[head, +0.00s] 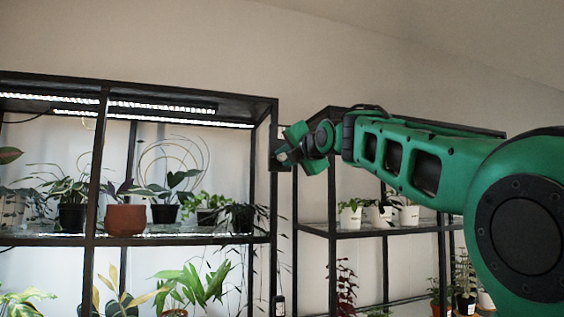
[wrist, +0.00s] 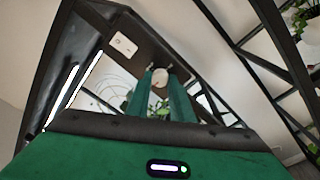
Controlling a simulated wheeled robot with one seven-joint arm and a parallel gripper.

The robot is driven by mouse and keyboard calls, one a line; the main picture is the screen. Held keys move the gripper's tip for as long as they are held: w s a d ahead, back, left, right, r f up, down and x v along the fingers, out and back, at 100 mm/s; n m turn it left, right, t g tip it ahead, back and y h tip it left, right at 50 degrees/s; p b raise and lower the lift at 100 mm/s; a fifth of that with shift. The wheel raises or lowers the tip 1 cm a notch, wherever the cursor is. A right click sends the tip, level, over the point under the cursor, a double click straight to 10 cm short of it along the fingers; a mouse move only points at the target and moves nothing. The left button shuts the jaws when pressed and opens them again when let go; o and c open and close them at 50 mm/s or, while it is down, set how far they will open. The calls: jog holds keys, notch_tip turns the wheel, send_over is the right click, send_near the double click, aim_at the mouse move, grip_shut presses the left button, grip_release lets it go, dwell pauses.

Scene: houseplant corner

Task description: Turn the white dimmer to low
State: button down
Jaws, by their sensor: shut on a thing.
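The white dimmer (wrist: 160,77) is a round knob on a dark panel (wrist: 118,22) in the wrist view. My gripper (wrist: 162,80) has its two green fingers on either side of the knob, shut on it. In the head view my gripper (head: 287,152) reaches left to the panel on the right post of the left shelf unit. A small pale spot shows at the fingertips there, but the knob's setting cannot be read in either view.
A white rectangular plate (wrist: 124,44) with small marks sits on the same panel. The left black shelf unit (head: 190,240) holds several potted plants under lit strip lamps (head: 160,106). Another black shelf unit (head: 350,233) with white pots stands behind my arm. Hanging leaves (head: 243,217) are below the panel.

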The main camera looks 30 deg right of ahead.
jog(key=shift+w+f, duration=0.1)
jog(key=shift+f, duration=0.2)
jog(key=c, duration=1.6)
grip_release()
jog(key=shift+a, duration=0.1)
jog(key=shift+o, duration=0.2)
jog(key=shift+r, duration=0.15)
jog(key=s+a, duration=0.2)
jog(key=s, duration=0.8)
jog(key=shift+s, duration=0.25)
